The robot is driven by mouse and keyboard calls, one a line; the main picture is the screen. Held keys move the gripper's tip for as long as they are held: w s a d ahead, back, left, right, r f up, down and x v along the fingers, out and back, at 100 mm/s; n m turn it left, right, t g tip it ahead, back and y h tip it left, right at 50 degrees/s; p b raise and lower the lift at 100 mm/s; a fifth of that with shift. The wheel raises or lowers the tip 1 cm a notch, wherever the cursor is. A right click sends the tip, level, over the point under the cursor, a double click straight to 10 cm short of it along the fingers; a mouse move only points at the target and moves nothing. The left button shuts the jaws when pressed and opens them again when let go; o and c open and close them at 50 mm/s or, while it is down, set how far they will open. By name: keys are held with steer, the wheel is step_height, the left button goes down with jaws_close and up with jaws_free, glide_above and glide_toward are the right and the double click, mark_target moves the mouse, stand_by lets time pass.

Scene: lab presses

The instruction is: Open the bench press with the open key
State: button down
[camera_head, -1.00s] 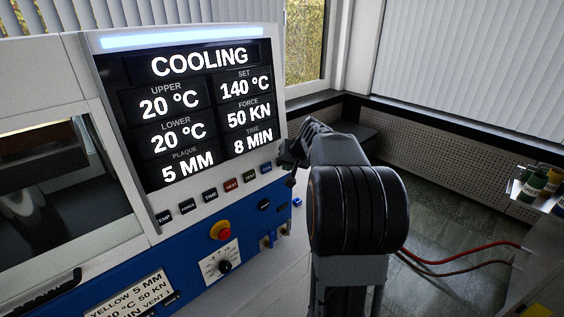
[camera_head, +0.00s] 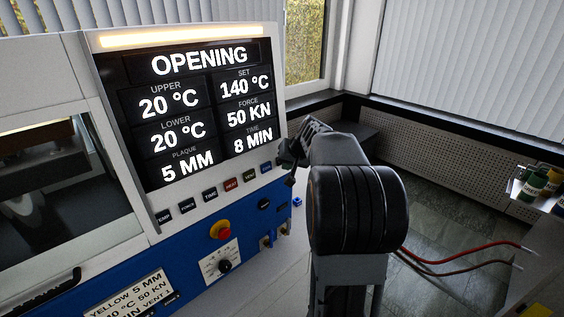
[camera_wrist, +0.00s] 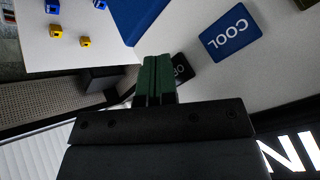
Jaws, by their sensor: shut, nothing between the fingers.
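The bench press (camera_head: 185,270) is a white and blue machine on the left in the head view. Its display (camera_head: 200,60) reads OPENING under an orange light bar (camera_head: 180,35). In the wrist view, the green fingers of my gripper (camera_wrist: 157,80) are shut and empty. They are over or right beside a dark key (camera_wrist: 182,68), which they partly hide; only the start of its label shows. I cannot tell whether they touch it. The blue COOL key (camera_wrist: 228,38) is beside it.
A row of keys including a red one (camera_head: 231,184) runs below the display. A red and yellow stop button (camera_head: 220,230) and a dial (camera_head: 224,266) are lower. A shelf with bottles (camera_head: 533,186) is at the right. Red and dark hoses (camera_head: 460,259) run beside it.

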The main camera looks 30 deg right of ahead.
steer(key=shift+s+d, duration=0.1)
steer(key=shift+s, duration=0.45)
steer(key=shift+s+d+r+b, duration=0.15)
steer(key=shift+s+b, duration=0.3)
steer(key=shift+s, duration=0.35)
steer(key=shift+s+d+r+b, duration=0.15)
steer(key=shift+s+b, duration=0.25)
steer(key=shift+s, duration=0.45)
steer(key=shift+s+d+r+b, duration=0.15)
steer(key=shift+s+b, duration=0.3)
steer(key=shift+s, duration=0.35)
steer(key=s+a+f+n+g, duration=0.1)
steer(key=s+a+f+n, duration=0.2)
steer(key=s+a, duration=0.4)
steer(key=s+a+f+n+g, duration=0.2)
steer(key=s+a+f, duration=0.3)
steer(key=a, duration=1.1)
steer(key=s+n, duration=0.1)
steer(key=s, duration=0.2)
steer(key=shift+s+f, duration=0.25)
steer(key=shift+s, duration=0.05)
steer(key=shift+a, duration=0.1)
